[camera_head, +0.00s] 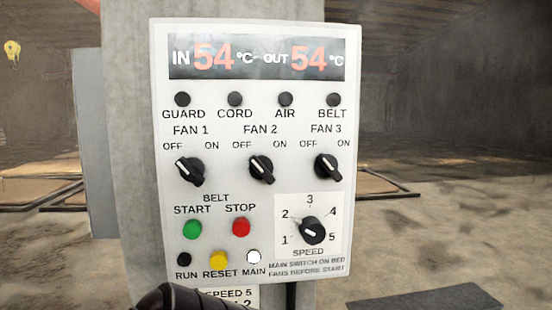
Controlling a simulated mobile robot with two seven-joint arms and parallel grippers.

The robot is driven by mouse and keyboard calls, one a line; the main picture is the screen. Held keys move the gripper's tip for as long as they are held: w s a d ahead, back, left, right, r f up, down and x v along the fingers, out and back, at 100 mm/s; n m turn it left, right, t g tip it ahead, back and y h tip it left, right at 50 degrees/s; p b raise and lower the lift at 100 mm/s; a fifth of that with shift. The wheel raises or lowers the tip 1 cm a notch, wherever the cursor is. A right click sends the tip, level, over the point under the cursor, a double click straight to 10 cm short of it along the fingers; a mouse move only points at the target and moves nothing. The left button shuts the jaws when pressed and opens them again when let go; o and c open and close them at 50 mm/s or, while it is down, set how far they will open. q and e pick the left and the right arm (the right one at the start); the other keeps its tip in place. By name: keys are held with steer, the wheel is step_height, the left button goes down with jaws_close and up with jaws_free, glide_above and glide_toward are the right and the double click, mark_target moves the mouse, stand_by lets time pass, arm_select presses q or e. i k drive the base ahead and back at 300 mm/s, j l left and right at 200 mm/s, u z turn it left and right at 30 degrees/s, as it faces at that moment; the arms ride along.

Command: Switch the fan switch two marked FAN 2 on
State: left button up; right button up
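The FAN 2 switch (261,168) is a black rotary knob in the middle of the switch row on a pale control panel (258,190). Its white mark points up and left, toward OFF. The FAN 1 switch (189,170) on its left and the FAN 3 switch (328,167) on its right also have their marks toward OFF. A dark rounded part, which looks like part of my arm, shows at the bottom edge below the panel, apart from the knobs. I cannot tell which arm it belongs to. No gripper fingertips show.
The panel also has a green START button (192,229), a red STOP button (241,227), a yellow RESET button (219,260) and a SPEED knob (312,231). The MAIN lamp (254,257) is white. The displays read 54. The space before the switches is clear.

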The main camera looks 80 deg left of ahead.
mark_target(261, 168)
steer(key=u, duration=2.6)
